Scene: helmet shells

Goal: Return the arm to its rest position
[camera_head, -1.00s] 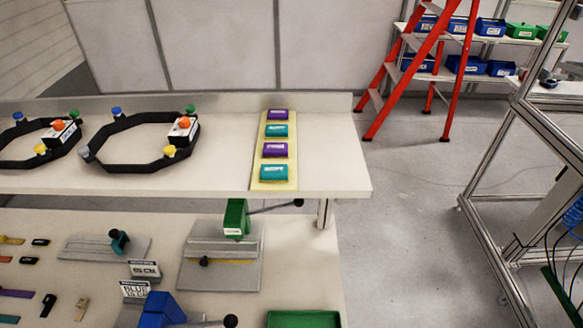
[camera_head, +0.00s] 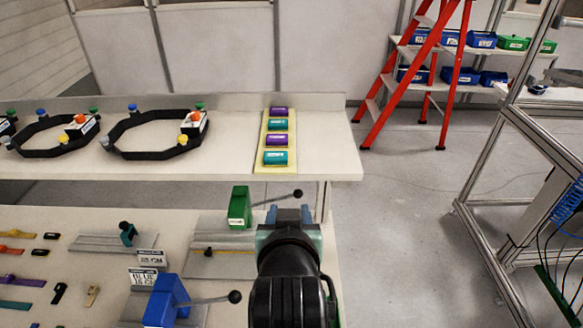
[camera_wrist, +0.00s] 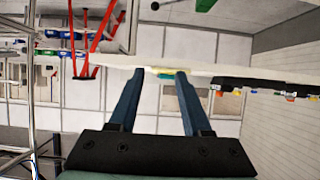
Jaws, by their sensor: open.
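My gripper (camera_head: 291,212) shows in the head view at the lower middle, in front of the shelf's edge and over the right side of the lower bench. In the wrist view my gripper (camera_wrist: 154,72) has its two blue fingers apart with nothing held between them. The wrist view appears upside down, with the pale shelf edge (camera_wrist: 240,73) beyond the fingertips. The jaw tips are small and partly hidden by my wrist in the head view.
The upper shelf (camera_head: 330,160) bears a yellow strip with teal and purple blocks (camera_head: 275,158) and black frames (camera_head: 155,153). The lower bench holds a green lever fixture (camera_head: 239,207) and a blue one (camera_head: 166,300). A red ladder (camera_head: 415,75) stands behind; open floor lies right of the bench.

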